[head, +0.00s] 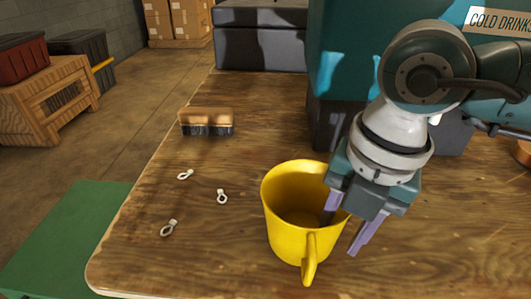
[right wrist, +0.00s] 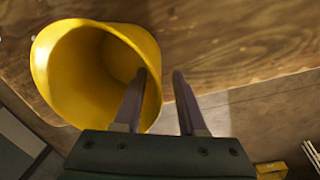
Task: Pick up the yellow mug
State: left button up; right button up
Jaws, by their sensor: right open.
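The yellow mug (head: 285,235) stands upright on the wooden table, its handle towards the near edge. It also shows in the right wrist view (right wrist: 50,75), with its open mouth facing the camera. My right gripper (head: 340,236) is open at the mug's right side. One finger reaches into the mug's mouth and the other is outside, so the right wall lies between them. In the right wrist view the fingers of the gripper (right wrist: 159,73) are apart, the left one over the mug's inside. I cannot tell whether either touches the wall. My left gripper is not in view.
A wooden brush (head: 207,117) lies on the table (head: 150,255) behind and left of the mug. Several small metal lugs (head: 222,196) lie left of it. A teal drinks box (head: 335,65) stands behind my right arm. The table's left part is mostly clear.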

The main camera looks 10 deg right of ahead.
jog(key=shift+w+a+f, duration=0.1)
jog(key=shift+f, duration=0.7)
grip_shut()
dwell(0.8)
